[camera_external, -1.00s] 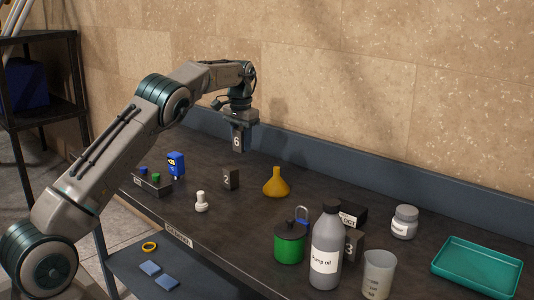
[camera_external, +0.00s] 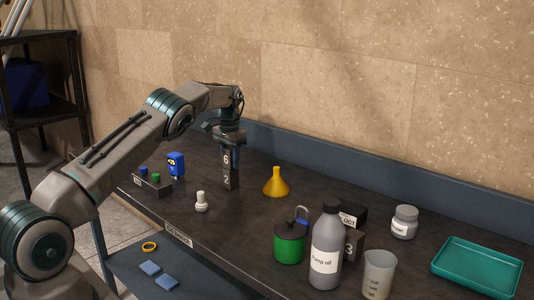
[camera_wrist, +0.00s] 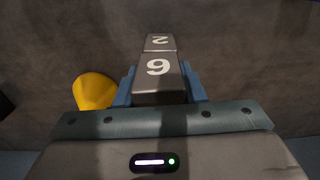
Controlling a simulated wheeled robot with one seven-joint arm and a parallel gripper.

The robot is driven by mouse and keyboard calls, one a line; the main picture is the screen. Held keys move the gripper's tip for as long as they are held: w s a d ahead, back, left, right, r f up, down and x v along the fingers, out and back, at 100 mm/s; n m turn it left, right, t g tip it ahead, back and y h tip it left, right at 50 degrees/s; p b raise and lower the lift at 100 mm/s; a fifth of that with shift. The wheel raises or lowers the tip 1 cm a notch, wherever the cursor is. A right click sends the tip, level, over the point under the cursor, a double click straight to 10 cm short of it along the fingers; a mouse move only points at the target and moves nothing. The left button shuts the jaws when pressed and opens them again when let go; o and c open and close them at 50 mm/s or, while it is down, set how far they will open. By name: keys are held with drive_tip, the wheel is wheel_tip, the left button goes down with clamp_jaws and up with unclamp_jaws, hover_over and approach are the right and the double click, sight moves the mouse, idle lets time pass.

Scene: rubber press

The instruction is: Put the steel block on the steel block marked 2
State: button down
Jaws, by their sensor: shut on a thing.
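The steel block marked 6 (camera_external: 226,161) is upright in my gripper (camera_external: 227,150), which is shut on it. It sits directly above the steel block marked 2 (camera_external: 231,180), which stands on the bench. In the external view the two look lined up, with no clear gap between them. In the wrist view the block marked 6 (camera_wrist: 158,75) is between the fingers, and the block marked 2 (camera_wrist: 160,42) shows just past its end. Whether they touch firmly I cannot tell.
A yellow funnel (camera_external: 276,183) stands close to the right of the blocks. A white plunger-like piece (camera_external: 201,202) and a blue device (camera_external: 176,164) are to the left. A green pot (camera_external: 289,245), grey bottle (camera_external: 326,250) and teal tray (camera_external: 477,268) are farther right.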

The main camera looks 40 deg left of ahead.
sight(230, 148)
idle(0.3)
drive_tip(key=c, duration=0.9)
unclamp_jaws()
drive_tip(key=shift+f, duration=0.1)
wheel_tip(230, 148, up, 12)
drive_tip(key=shift+r+p, duration=0.25)
drive_tip(key=shift+p, duration=0.4)
drive_tip(key=s+d+r+n+t, duration=0.1)
drive_tip(key=s+r, duration=0.1)
drive_tip(key=r, duration=0.3)
drive_tip(key=s+d+r, duration=0.2)
drive_tip(key=s+r, duration=0.1)
drive_tip(key=r, duration=0.2)
drive_tip(key=s+d+r+t, duration=0.1)
drive_tip(key=s+d+r, duration=0.35)
drive_tip(key=s, duration=0.35)
drive_tip(key=s+d+r+t, duration=0.1)
drive_tip(key=s+d+r, duration=0.2)
drive_tip(key=s+d, duration=0.4)
drive_tip(key=shift+m+t, duration=0.5)
drive_tip(key=shift+t, duration=0.1)
drive_tip(key=s+d+f, duration=0.2)
drive_tip(key=s+f, duration=0.1)
drive_tip(key=s, duration=0.5)
drive_tip(key=s+d+f, duration=0.3)
drive_tip(key=s, duration=0.5)
drive_tip(key=s+d+f, duration=0.3)
drive_tip(key=s, duration=0.5)
drive_tip(key=shift+s+d, duration=0.15)
drive_tip(key=shift+d, duration=0.1)
